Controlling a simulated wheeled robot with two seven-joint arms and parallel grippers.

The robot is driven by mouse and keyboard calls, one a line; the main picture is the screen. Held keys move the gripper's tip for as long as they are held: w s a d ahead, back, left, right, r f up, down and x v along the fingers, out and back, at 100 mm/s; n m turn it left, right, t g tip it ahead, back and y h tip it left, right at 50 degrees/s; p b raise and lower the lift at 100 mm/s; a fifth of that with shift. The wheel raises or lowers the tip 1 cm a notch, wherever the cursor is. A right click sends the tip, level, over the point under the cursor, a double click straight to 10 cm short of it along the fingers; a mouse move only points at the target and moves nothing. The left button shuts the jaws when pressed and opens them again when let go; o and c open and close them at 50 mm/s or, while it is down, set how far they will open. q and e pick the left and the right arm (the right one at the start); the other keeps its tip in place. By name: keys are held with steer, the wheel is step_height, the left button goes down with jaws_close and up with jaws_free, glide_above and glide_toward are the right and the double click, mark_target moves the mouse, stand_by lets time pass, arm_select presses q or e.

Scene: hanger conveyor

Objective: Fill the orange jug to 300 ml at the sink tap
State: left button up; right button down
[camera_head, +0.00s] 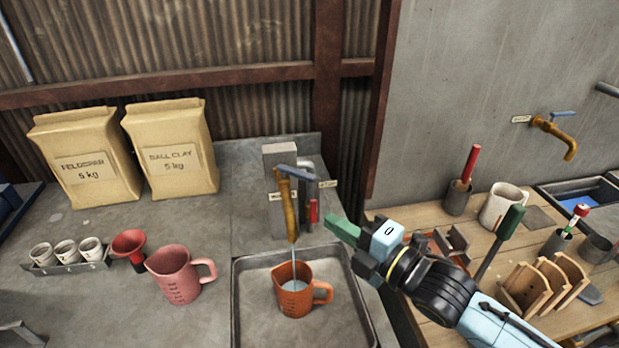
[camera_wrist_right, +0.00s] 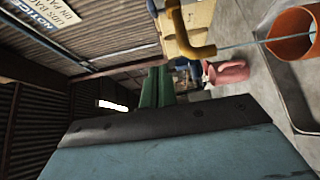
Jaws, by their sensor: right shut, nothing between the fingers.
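The orange jug (camera_head: 294,299) stands upright in the metal sink basin (camera_head: 248,318), under the brass tap (camera_head: 290,212). A thin stream of water runs from the spout into the jug, and water shows inside it. The fill level against its marks cannot be read. The tap has a blue-grey lever (camera_head: 297,175) on top. My right gripper (camera_head: 345,231) is shut and empty, to the right of the tap and apart from it. In the right wrist view its green fingers (camera_wrist_right: 157,88) are together, and the orange jug (camera_wrist_right: 290,38) is at the upper right. My left gripper is not in view.
A pink jug (camera_head: 178,276), a red funnel (camera_head: 129,244) and a rack of small cups (camera_head: 66,254) stand left of the basin. Two paper sacks (camera_head: 172,150) stand behind. A wooden bench (camera_head: 480,235) with tools and a second tap (camera_head: 556,134) are at right.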

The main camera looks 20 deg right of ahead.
mark_target(296, 177)
steer(key=w+p, duration=0.1)
steer(key=w, duration=1)
steer(key=shift+w+a+p, duration=0.3)
steer(key=shift+a+p, duration=0.05)
steer(key=shift+a, duration=0.1)
